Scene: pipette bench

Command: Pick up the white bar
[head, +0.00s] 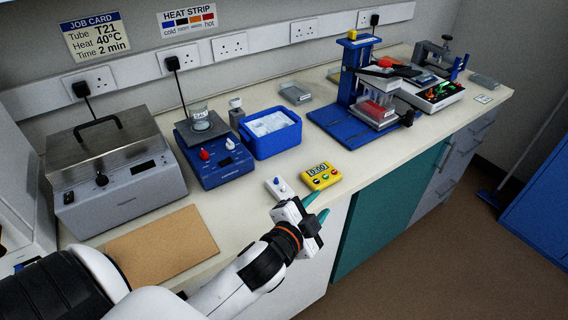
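I cannot pick out a thing that is surely the white bar. A small white block with a blue spot on top (279,188) lies near the bench's front edge. My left gripper (321,202) is just to the right of and in front of this block, by the front edge. Its two teal fingertips stand apart with nothing seen between them. A glass beaker (200,119) stands on the blue stirrer-like device (215,160); its contents are too small to make out. My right gripper is not in view.
A yellow timer (321,176) sits close beyond my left gripper. A blue ice tub (271,135), a steel lidded bath (115,170) and a blue-framed stand (352,75) stand farther back. A brown board (160,245) lies at the front left. The bench top (365,165) right of the timer is clear.

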